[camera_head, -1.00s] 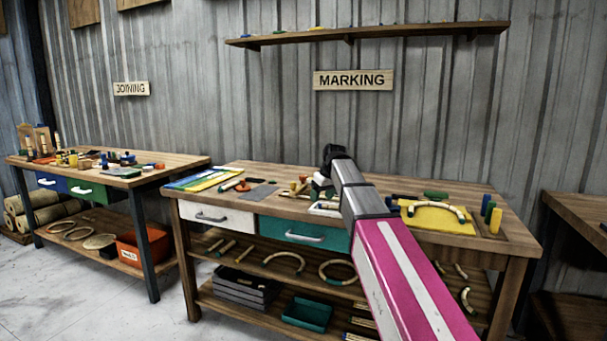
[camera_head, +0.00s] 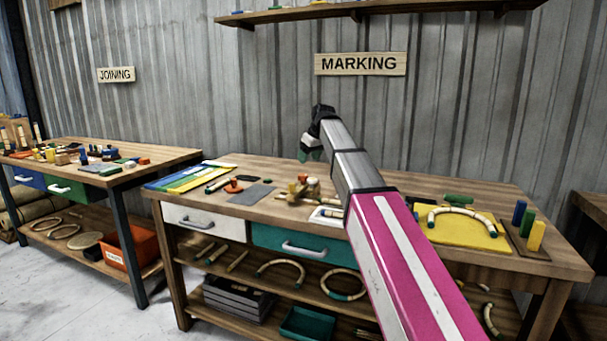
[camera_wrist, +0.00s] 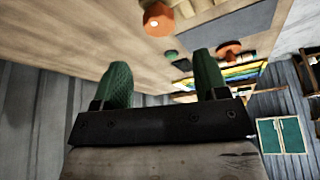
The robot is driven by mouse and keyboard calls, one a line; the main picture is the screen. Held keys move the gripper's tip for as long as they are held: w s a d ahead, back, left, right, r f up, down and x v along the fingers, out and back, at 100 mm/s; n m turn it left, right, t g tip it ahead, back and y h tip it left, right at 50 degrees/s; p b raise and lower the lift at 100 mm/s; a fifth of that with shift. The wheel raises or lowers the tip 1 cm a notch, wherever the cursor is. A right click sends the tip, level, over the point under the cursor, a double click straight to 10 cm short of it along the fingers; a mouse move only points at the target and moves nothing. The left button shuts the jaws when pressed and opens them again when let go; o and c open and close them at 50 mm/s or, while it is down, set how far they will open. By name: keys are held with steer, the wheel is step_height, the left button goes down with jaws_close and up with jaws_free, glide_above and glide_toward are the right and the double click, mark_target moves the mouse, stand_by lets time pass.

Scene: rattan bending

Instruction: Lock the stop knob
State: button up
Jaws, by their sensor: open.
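An orange-red knob (camera_wrist: 158,18) with a pale dot on its end shows at the top of the wrist view. It may be the stop knob. In the head view a small wooden device (camera_head: 303,190) with a red top stands on the marking bench (camera_head: 375,180); I cannot tell whether this is the same part. My gripper (camera_head: 310,155) hangs above the back of the bench, tilted downward. In the wrist view its green-padded fingers (camera_wrist: 163,80) are apart with nothing between them. The knob lies beyond the fingertips, apart from them.
An orange piece (camera_head: 233,187) and a grey mat (camera_head: 251,194) lie left of the device. Coloured strips (camera_head: 190,176) lie at the bench's left end. A yellow board (camera_head: 465,230) with a curved rattan piece and upright blocks (camera_head: 527,220) are at the right.

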mark_target(303, 175)
steer(key=x, duration=0.8)
steer(key=shift+f, duration=0.15)
steer(key=shift+c, duration=0.3)
steer(key=c, duration=0.9)
